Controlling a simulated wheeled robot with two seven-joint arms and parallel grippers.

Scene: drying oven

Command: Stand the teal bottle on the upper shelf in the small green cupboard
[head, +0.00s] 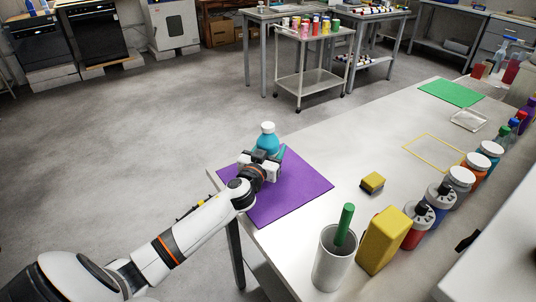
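The teal bottle (267,141) with a white cap is upright at the far end of a purple mat (298,190) on the long table. Its lower part is hidden behind my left gripper (268,156), so I cannot see whether its base touches the mat. My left gripper is right at the bottle, on its near side. The fingers are mostly hidden, and I cannot tell whether they are closed on it. The small green cupboard does not show. My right gripper is out of view.
A grey cup (332,268) with a green stick, a yellow block (383,240) and a sponge (372,182) stand right of the mat. Several bottles line the table's right side. A green mat (451,94) lies farther back. A trolley (311,78) stands beyond open floor.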

